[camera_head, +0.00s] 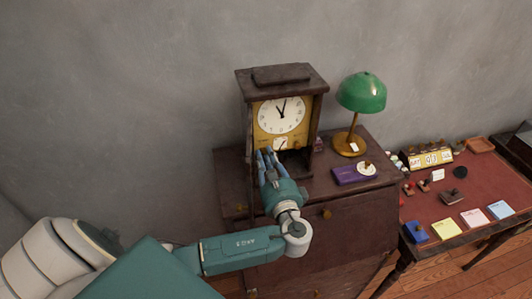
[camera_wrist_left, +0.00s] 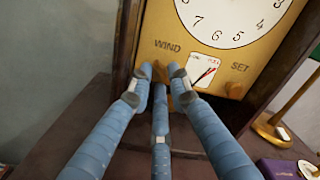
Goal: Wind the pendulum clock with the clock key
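The pendulum clock (camera_head: 282,112) stands upright on a dark wooden cabinet against the wall, its white dial facing me. In the left wrist view its brass face (camera_wrist_left: 215,62) carries the words WIND and SET, with a small gauge (camera_wrist_left: 204,71) between them; the needle points up and right, towards the FULL mark. A small brass piece, seemingly the clock key (camera_wrist_left: 160,72), is at the face just below WIND, mostly hidden by my fingers. My left gripper (camera_head: 266,152) has its blue fingertips closed around it, seen also in the left wrist view (camera_wrist_left: 159,88). My right gripper is not in view.
A green lamp (camera_head: 361,92) and a purple box (camera_head: 355,174) stand right of the clock on the cabinet. A brass SET knob (camera_wrist_left: 236,90) sits right of the gauge. A red-topped desk (camera_head: 465,188) with stamps and pads is farther right.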

